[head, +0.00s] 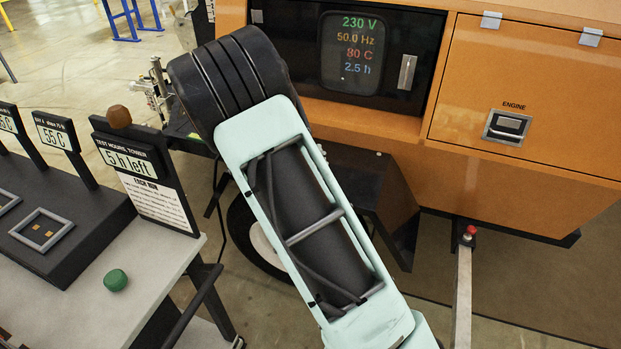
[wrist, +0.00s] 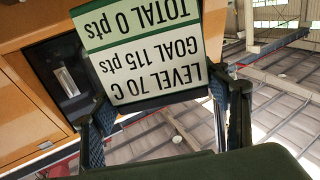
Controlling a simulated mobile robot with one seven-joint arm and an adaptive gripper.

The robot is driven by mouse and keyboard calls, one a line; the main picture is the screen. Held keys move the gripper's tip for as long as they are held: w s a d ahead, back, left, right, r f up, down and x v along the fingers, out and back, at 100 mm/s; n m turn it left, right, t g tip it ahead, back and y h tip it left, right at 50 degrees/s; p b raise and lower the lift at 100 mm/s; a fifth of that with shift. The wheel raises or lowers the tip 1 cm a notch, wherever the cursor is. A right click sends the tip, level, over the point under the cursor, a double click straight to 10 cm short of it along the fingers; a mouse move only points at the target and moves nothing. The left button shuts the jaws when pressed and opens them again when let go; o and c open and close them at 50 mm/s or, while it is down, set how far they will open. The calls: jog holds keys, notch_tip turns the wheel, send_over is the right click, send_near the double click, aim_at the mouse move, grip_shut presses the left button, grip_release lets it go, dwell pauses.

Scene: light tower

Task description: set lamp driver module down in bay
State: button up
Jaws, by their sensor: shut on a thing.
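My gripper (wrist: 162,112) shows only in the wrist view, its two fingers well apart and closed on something. The lamp driver module cannot be made out clearly. A dark strip spans between the fingers, and I cannot tell whether it is the module or a sign's frame. A dark green surface (wrist: 200,165) fills the bottom foreground. In the head view my arm hides the gripper. A black recess (head: 285,60) in the orange housing holds a lit display (head: 352,50) and a silver handle (head: 407,72). I cannot tell which opening is the bay.
An upside-down sign (wrist: 150,55) reads LEVEL 70 C, GOAL 115 pts, TOTAL 0 pts. A bench (head: 160,255) at left carries signs, a square frame (head: 41,231) with contacts and a green knob (head: 116,280). The orange engine door (head: 540,95) is shut.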

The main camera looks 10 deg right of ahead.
jog(key=b, duration=0.1)
jog(key=w+f+y+b, duration=0.1)
jog(key=b, duration=0.1)
jog(key=shift+d+f+n, duration=0.15)
jog(key=shift+d+n, duration=0.15)
jog(key=y+b, duration=0.1)
jog(key=b, duration=0.1)
jog(key=n+b, duration=0.1)
jog(key=b, duration=0.1)
jog(key=shift+w+d+y, duration=0.2)
jog(key=shift+w+y, duration=0.15)
jog(key=shift+y, duration=0.05)
